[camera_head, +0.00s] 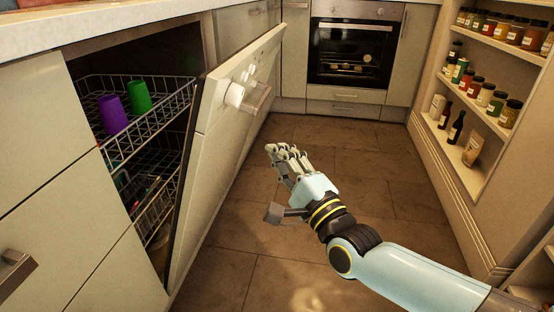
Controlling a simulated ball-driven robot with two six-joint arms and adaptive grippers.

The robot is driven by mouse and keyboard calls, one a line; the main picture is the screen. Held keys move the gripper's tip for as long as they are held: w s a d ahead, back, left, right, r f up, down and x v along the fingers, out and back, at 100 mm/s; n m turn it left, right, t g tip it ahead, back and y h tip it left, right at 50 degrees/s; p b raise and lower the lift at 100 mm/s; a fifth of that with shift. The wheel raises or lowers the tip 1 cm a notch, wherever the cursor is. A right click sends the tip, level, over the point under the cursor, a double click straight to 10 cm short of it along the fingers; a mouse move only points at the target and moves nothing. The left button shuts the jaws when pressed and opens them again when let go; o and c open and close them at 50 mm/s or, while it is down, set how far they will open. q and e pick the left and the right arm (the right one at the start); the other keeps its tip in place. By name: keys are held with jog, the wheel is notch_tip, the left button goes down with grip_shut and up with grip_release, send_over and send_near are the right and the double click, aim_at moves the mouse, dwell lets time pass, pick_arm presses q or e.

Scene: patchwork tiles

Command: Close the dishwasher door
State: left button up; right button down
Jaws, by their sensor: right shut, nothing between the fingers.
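The dishwasher door (217,150) is partly open and leans outward at a steep angle from the cabinet front on the left. A handle (257,98) and knobs (236,94) are near its top. Behind it are two wire racks; the upper rack (155,120) holds a purple cup (112,114) and a green cup (139,97). The lower rack (158,207) is partly hidden by the door. My right gripper (276,178) is shut and empty, in front of the door's outer face and apart from it. My left gripper is not in view.
An oven (352,55) stands at the back. Shelves (480,140) with jars and bottles line the right side. Drawer fronts (45,165) and a countertop (110,22) are at left. The tiled floor (350,150) between is clear.

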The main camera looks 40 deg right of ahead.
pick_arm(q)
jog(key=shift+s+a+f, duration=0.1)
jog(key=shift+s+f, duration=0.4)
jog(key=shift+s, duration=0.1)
pick_arm(e)
jog(key=shift+w+a+r, duration=0.3)
jog(key=shift+w+r, duration=0.2)
jog(key=shift+w, duration=1)
jog(key=shift+w+a+r, duration=0.25)
jog(key=shift+w+r, duration=0.2)
jog(key=shift+w, duration=1.1)
jog(key=shift+w+a+r, duration=0.3)
jog(key=shift+w+r, duration=0.2)
jog(key=shift+w, duration=1)
